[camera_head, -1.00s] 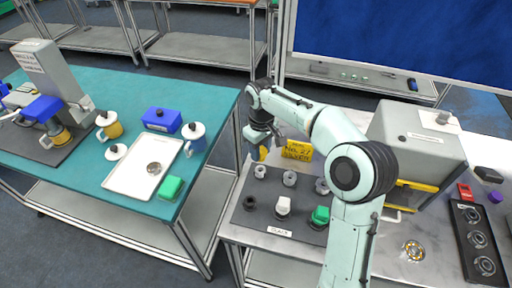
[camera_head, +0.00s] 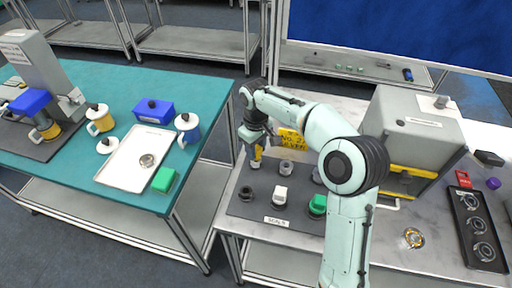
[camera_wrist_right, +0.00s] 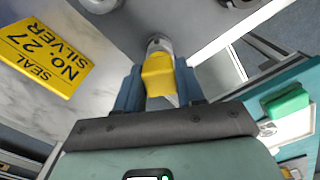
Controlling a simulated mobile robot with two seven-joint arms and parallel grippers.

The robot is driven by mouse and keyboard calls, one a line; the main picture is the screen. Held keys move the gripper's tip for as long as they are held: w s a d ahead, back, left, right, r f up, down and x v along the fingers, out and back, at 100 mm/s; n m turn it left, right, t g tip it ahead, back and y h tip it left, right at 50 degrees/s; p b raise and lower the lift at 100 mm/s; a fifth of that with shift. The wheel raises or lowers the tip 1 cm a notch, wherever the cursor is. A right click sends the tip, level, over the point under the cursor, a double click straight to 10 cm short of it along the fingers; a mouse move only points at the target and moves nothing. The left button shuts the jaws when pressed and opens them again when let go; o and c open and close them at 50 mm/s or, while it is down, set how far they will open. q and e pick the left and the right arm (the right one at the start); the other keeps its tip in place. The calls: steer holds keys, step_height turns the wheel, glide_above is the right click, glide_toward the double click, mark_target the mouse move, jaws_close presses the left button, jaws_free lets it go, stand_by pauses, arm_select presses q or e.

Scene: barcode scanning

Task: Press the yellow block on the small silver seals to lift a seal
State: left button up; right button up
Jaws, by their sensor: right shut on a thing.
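My right gripper (camera_head: 256,150) is shut on the yellow block (camera_head: 256,161), above the back left spot of the dark mat (camera_head: 240,208). In the right wrist view, the yellow block (camera_wrist_right: 158,75) sits between the fingers of my right gripper (camera_wrist_right: 158,88). A small silver-grey seal (camera_wrist_right: 158,43) shows just past the block's end; I cannot tell whether they touch. Two more grey seals, the middle one (camera_head: 286,167) and the right one (camera_head: 318,175), stand in the same row. My left gripper is out of view.
A dark piece (camera_head: 246,193), a white block (camera_head: 280,195) and a green block (camera_head: 317,205) stand in the mat's front row. A yellow sign (camera_head: 291,138) reading "SEAL NO. 27 SILVER" is behind. A grey machine (camera_head: 415,125) stands right. A teal table (camera_head: 90,175) is left.

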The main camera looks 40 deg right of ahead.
steer(key=shift+o, duration=0.9)
steer(key=c, duration=0.3)
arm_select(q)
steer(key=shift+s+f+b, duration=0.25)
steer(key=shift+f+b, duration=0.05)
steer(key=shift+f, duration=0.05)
arm_select(e)
steer(key=shift+f, duration=0.8)
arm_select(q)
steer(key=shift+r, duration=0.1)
arm_select(e)
steer(key=shift+s+f, duration=0.15)
steer(key=shift+f, duration=0.15)
stand_by(0.7)
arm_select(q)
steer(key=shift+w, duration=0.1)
arm_select(e)
steer(key=shift+r, duration=0.15)
steer(key=shift+r+p, duration=0.95)
steer(key=shift+r, duration=0.45)
steer(key=shift+w+r+p, duration=0.2)
steer(key=shift+r+p, duration=0.95)
steer(key=shift+r, duration=1.15)
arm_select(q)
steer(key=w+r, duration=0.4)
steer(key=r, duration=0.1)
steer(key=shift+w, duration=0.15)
arm_select(e)
steer(key=shift+s, duration=0.1)
